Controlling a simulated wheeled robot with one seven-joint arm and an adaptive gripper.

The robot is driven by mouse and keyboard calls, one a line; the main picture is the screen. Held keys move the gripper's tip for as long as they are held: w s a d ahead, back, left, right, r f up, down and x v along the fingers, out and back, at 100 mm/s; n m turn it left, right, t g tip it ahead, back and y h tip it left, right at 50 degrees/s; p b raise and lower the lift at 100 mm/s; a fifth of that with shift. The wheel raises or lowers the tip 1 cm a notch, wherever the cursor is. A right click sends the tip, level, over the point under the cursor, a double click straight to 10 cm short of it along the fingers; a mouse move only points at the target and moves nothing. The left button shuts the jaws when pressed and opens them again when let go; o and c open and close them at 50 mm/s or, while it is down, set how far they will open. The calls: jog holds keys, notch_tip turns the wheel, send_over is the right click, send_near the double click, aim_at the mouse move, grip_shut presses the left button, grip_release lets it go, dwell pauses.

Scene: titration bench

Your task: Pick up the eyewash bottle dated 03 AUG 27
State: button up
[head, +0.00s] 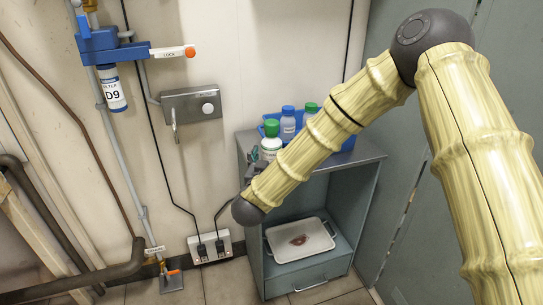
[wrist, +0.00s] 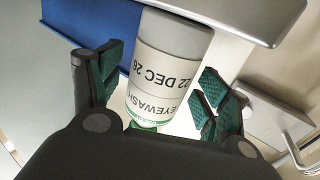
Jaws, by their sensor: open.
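In the wrist view a white eyewash bottle (wrist: 165,75) with a green cap shows upside down between my fingers. Its label reads EYEWASH and 22 DEC 26, not 03 AUG 27. My gripper (wrist: 163,82) is open, with a green-padded finger on each side; I cannot tell if either touches the bottle. In the head view a green-capped bottle (head: 271,147) stands at the cabinet's left front, close to my partly hidden gripper. A blue-capped bottle (head: 288,126) and another green-capped bottle (head: 310,109) stand behind it. No date is readable on these in the head view.
A blue bin (head: 347,144) stands on the grey cabinet top (head: 369,151), partly hidden by my arm. A white tray (head: 318,246) with a reddish-brown item lies on the lower shelf. A wall box with a lever (head: 190,105) and sockets (head: 209,245) are to the left.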

jog(key=v, duration=1)
jog(key=shift+s, duration=0.25)
jog(key=shift+f, duration=0.1)
